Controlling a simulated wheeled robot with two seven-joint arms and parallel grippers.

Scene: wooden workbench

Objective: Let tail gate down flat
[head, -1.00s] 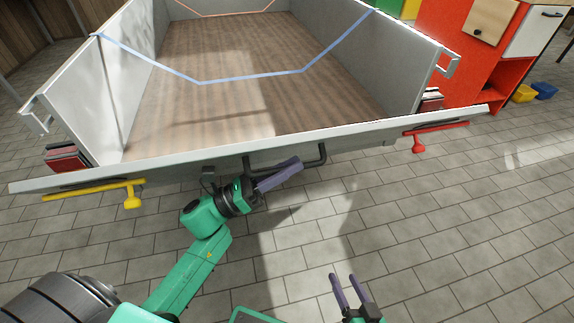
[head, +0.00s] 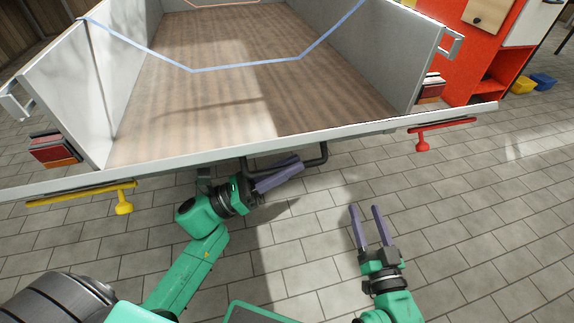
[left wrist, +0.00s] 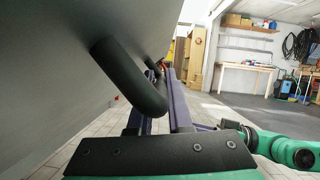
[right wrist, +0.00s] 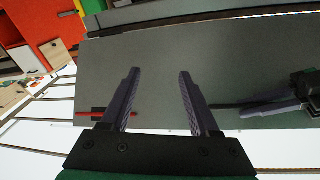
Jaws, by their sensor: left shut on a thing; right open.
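The tail gate (head: 330,135) spans the rear of the trailer bed, seen from above along its top edge; it looks tilted outward, its angle hard to judge. A black bar handle (head: 318,157) is on its outer side. My left gripper (head: 284,174) is shut on this handle; the left wrist view shows the handle (left wrist: 132,82) at its fingers, beneath the grey gate face (left wrist: 60,80). My right gripper (head: 366,209) is open and empty, apart from the gate, right of the handle. The right wrist view shows the gate's outer face (right wrist: 240,60) beyond its fingers.
A yellow latch (head: 123,205) is at the gate's left and a red latch (head: 422,143) at its right. A blue strap (head: 250,64) crosses the bed. A red cabinet (head: 470,55) stands at the right. The tiled floor (head: 480,220) in front is clear.

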